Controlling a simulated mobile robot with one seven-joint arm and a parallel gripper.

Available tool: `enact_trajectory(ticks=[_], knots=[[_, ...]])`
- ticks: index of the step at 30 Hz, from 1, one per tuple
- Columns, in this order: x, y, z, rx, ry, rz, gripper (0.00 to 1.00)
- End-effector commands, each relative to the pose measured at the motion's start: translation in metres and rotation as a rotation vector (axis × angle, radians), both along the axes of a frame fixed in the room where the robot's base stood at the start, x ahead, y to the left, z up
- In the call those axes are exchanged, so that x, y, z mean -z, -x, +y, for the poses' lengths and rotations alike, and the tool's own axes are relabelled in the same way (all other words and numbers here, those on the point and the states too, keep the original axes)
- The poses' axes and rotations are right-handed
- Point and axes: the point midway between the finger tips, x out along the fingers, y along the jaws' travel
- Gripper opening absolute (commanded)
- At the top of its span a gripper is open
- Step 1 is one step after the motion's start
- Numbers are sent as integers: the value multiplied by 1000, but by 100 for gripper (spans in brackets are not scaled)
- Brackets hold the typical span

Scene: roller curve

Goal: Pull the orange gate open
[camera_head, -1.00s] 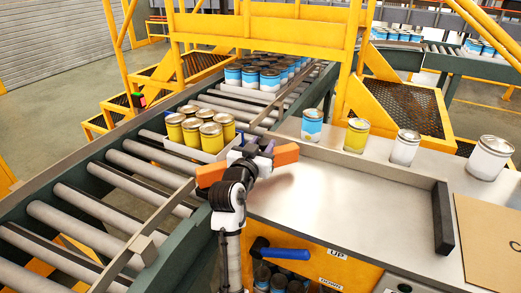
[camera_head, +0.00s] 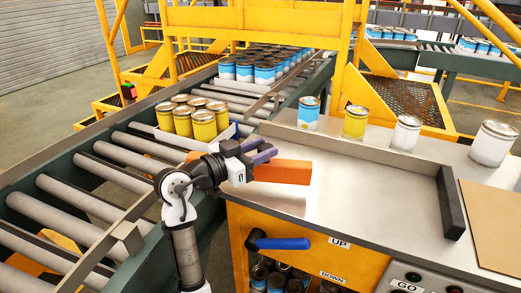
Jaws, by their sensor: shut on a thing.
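The orange gate (camera_head: 285,171) is a flat orange bar at the table's left edge, beside the roller conveyor. Its right part reaches over the metal tabletop. A small orange piece (camera_head: 194,157) shows left of my wrist; the middle is hidden behind my gripper. My gripper (camera_head: 262,153), with purple fingers, is shut on the gate near its middle.
Yellow cans (camera_head: 185,122) stand in a tray on the roller conveyor (camera_head: 120,175), just beyond my gripper. Several cans stand along the back of the metal table (camera_head: 365,190). A blue-handled lever (camera_head: 283,243) is on the orange front panel. The tabletop's middle is clear.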

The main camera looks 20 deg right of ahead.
Motion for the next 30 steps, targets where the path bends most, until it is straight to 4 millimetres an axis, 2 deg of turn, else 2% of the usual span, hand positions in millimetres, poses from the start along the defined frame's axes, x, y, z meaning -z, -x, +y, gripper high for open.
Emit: enact_trajectory(ticks=[12,13,17,26,30], knots=[[2,1,-1,9,-3,5,0],[2,1,-1,9,-3,5,38],[1,1,-1,8,-2,4,55],[0,1,0,6,-1,1,57],[-13,1,0,5,-1,0,57]])
